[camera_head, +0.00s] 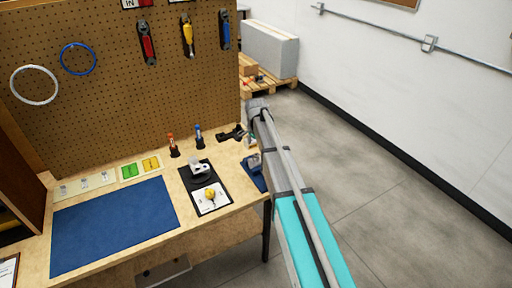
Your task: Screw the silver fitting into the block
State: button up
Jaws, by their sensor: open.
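A small silver-white block-like part (199,168) stands on a black mat (188,183) near the right side of the workbench. I take it to be the block, but its details are too small to be sure. Small pale pieces (84,183) sit on a cream strip at the left; I cannot tell whether one is the silver fitting. My gripper (221,136) is dark, open and seems empty. It is above the bench's back right, behind and to the right of the block, apart from it. My arm comes in from the lower right.
A white card (212,199) with a yellow knob-like piece (210,193) lies in front of the block. Red (172,145) and blue (198,136) tools stand upright behind. A blue tray (254,176) is at the right edge, partly hidden. The blue mat (115,225) is clear.

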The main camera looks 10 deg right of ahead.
aim_at(256, 155)
jog(key=shift+c, duration=0.9)
jog(key=n, duration=0.1)
jog(key=r+n+p, duration=0.1)
jog(key=n, duration=0.1)
jog(key=shift+r+n, duration=0.1)
jog(key=shift+n, duration=0.2)
jog(key=n, duration=0.2)
jog(key=r+n+p, duration=0.1)
jog(key=n, duration=0.3)
jog(key=r+n+p, duration=0.1)
jog(key=n, duration=0.3)
jog(key=r+n+p, duration=0.1)
jog(key=n, duration=0.1)
jog(key=shift+r, duration=0.1)
jog(key=n, duration=0.2)
jog(key=r+n+p, duration=0.1)
jog(key=n, duration=0.1)
notch_tip(256, 155, up, 3)
jog(key=n+p, duration=0.3)
jog(key=n, duration=0.8)
jog(key=shift+f, duration=0.15)
